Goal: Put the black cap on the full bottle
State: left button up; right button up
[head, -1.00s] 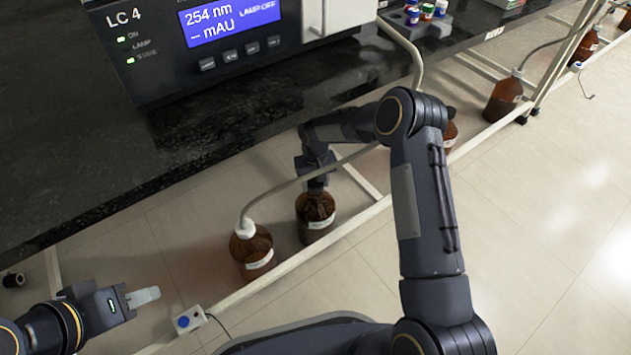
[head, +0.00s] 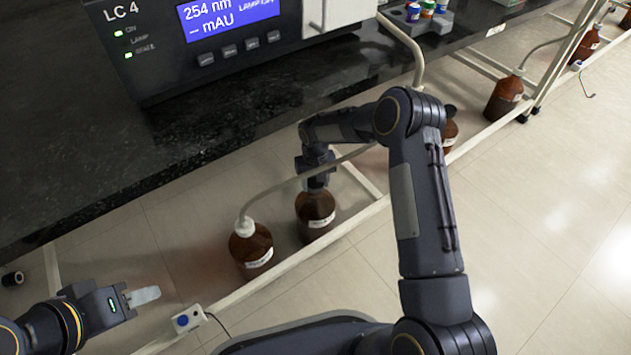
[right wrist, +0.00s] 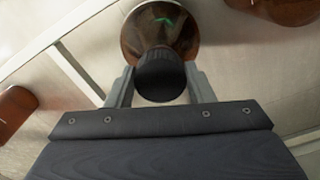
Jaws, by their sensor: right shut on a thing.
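A brown glass bottle (head: 316,213) with a white label stands on the floor under the bench. It also shows in the right wrist view (right wrist: 172,22). My right gripper (head: 318,184) is directly over its neck. In the right wrist view the gripper (right wrist: 158,84) is shut on the black cap (right wrist: 160,75), with a finger on each side. The cap is in line with the bottle's neck; I cannot tell whether it is seated on it. My left gripper (head: 142,296) is at the lower left, away from the bottles, with a pale end piece; its opening is unclear.
A brown bottle (head: 251,252) with a white top and tube stands close at left. Another bottle (head: 449,132) is partly behind my right arm, and one more (head: 503,98) stands further right. A white floor rail (head: 280,263) runs in front. The black bench (head: 220,120) overhangs.

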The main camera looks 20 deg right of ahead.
jog(key=shift+f+b, duration=0.3)
jog(key=shift+f, duration=0.1)
dwell(0.4)
jog(key=o, duration=1)
